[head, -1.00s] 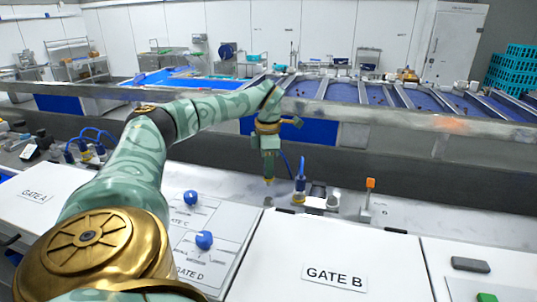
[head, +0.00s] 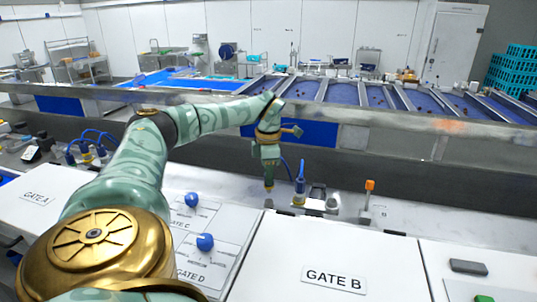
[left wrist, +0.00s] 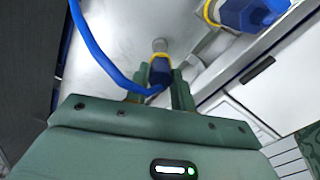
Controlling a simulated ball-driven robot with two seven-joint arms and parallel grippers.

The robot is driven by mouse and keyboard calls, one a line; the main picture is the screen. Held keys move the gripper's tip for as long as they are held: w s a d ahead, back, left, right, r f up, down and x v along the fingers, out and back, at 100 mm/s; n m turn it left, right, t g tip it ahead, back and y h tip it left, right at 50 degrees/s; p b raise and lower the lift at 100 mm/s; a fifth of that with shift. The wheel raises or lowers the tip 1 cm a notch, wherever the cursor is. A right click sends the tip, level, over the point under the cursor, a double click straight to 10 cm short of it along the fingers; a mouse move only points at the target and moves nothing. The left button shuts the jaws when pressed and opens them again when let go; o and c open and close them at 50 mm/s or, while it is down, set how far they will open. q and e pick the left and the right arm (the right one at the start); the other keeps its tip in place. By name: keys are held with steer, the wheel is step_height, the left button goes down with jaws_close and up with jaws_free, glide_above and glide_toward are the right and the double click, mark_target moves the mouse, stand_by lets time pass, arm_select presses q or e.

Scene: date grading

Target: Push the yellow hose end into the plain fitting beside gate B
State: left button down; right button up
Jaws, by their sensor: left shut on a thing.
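My left gripper (head: 268,178) points down over the steel ledge behind the gate B panel (head: 345,255). In the left wrist view its fingers (left wrist: 160,88) are shut on a blue hose end with a yellow ring (left wrist: 160,60). The blue hose loops away up to the left. A small grey round piece (left wrist: 159,44) shows just past the ring; I cannot tell whether it is the hose end's tip or a fitting. A pale fitting (head: 333,204) sits on the ledge right of the gripper; whether it is the plain one is unclear. My right gripper is out of view.
Another blue connector (head: 300,188) with a yellow ring stands close right of my left gripper; such a connector also shows in the left wrist view (left wrist: 240,14). An orange-topped post (head: 369,187) stands further right. Blue knobs (head: 205,242) rise from the panel in front.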

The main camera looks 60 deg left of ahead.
mark_target(268, 187)
arm_select(q)
steer(key=shift+r, duration=0.15)
steer(key=shift+f, duration=0.3)
steer(key=shift+f+b, duration=0.3)
steer(key=shift+f, duration=0.6)
steer(key=shift+f+p, duration=0.15)
steer(key=shift+p, duration=0.9)
stand_by(0.7)
steer(key=shift+f, duration=1.3)
stand_by(1.0)
steer(key=c, duration=1.8)
jaws_free()
steer(key=shift+c, duration=0.2)
steer(key=o, duration=1.1)
